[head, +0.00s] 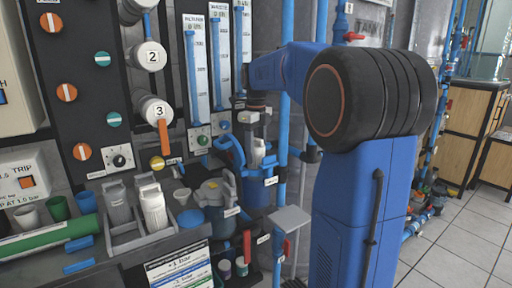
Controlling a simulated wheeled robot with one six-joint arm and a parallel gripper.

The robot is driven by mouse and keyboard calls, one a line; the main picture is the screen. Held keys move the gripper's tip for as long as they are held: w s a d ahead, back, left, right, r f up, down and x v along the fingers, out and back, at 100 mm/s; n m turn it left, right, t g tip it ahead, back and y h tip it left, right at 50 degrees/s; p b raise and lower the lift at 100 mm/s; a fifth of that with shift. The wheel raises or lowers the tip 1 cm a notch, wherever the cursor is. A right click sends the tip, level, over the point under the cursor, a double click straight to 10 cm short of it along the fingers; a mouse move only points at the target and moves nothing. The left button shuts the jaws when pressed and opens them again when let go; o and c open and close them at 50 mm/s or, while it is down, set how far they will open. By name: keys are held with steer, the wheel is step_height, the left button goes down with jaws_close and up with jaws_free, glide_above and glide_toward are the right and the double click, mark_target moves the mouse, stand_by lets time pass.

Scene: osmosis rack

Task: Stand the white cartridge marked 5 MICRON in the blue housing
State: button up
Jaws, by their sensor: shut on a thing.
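My gripper (257,130) points down at the back of the bench, small and partly dark in the view. It is shut on a pale white cartridge (259,150), which hangs upright below it. The cartridge's marking is too small to read. The blue housing (257,193) stands directly below, with a small white label on its front. The cartridge's lower part is hidden at the housing's mouth, so it appears to be at least partly inside; I cannot tell whether it touches the bottom.
A grey tray (128,240) at left holds a grey cartridge (118,205) and a white one (153,208). A blue ring-shaped tool (232,153) and a grey-lidded housing (214,192) stand close left of the blue housing. Blue pipes (283,150) run upright just right of it.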

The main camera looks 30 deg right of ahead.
mark_target(256, 173)
steer(key=shift+f, duration=4.3)
steer(key=o, duration=1.2)
steer(key=shift+o, duration=0.2)
step_height(256, 173, up, 17)
steer(key=shift+r, duration=0.2)
